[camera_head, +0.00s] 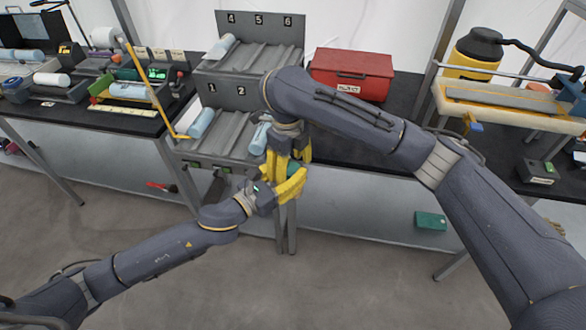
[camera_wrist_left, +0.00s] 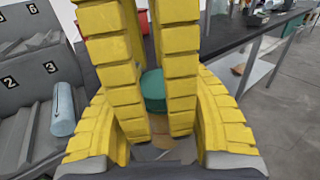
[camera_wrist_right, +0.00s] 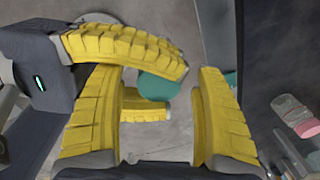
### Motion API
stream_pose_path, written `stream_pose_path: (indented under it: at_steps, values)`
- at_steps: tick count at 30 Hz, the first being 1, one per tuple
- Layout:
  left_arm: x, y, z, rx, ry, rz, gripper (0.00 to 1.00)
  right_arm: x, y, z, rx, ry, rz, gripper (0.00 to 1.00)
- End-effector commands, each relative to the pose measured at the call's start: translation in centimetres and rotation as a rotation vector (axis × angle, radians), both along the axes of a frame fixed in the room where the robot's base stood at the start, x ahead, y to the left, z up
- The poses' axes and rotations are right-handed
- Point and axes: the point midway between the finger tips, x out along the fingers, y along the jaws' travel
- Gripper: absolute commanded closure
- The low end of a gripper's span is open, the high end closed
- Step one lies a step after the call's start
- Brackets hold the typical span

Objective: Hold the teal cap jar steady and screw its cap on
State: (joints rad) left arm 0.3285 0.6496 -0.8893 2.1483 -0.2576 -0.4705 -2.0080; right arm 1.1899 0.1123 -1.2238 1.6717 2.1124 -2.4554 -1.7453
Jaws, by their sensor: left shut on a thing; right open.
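The teal cap (camera_head: 294,168) shows as a small patch between my grippers in the head view. In the left wrist view the teal cap (camera_wrist_left: 153,88) is partly hidden behind yellow fingers. In the right wrist view a round teal top (camera_wrist_right: 158,87) sits between my left gripper's fingers. My left gripper (camera_head: 288,183) is shut on the jar, whose body is mostly hidden. My right gripper (camera_head: 285,160) is open, its fingers pointing down on either side of the cap with gaps. I cannot tell how the cap sits on the jar.
A grey rack (camera_head: 222,133) with numbered lanes holds several pale blue cylinders behind the grippers. A red box (camera_head: 352,73) stands on the black bench. The space before the bench is open.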

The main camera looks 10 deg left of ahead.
Motion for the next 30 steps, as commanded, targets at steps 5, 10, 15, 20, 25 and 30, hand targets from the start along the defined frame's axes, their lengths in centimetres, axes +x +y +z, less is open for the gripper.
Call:
stream_pose_path:
  at_steps: [5,10,15,20,25,30]
  values:
    - [0.01,-0.01,0.04,-0.001,-0.001,0.000,1.00,0.00,0.00,0.02,0.000,0.000,0.000,0.45]
    - [0.01,-0.01,0.04,-0.001,-0.001,0.000,1.00,0.00,0.00,0.02,0.000,0.000,0.000,0.64]
    - [0.01,-0.01,0.04,-0.001,-0.001,0.000,1.00,0.00,-0.01,0.02,0.000,0.000,0.000,0.84]
    - [-0.01,-0.01,0.05,-0.001,-0.001,0.000,1.00,0.01,-0.02,0.02,0.000,0.000,0.000,0.55]
    - [-0.01,-0.01,0.05,-0.001,-0.001,0.000,1.00,0.01,-0.01,0.02,0.000,0.000,0.000,0.38]
    - [0.00,-0.01,0.04,-0.001,-0.001,0.000,1.00,0.01,0.00,0.03,0.000,0.000,0.000,0.38]
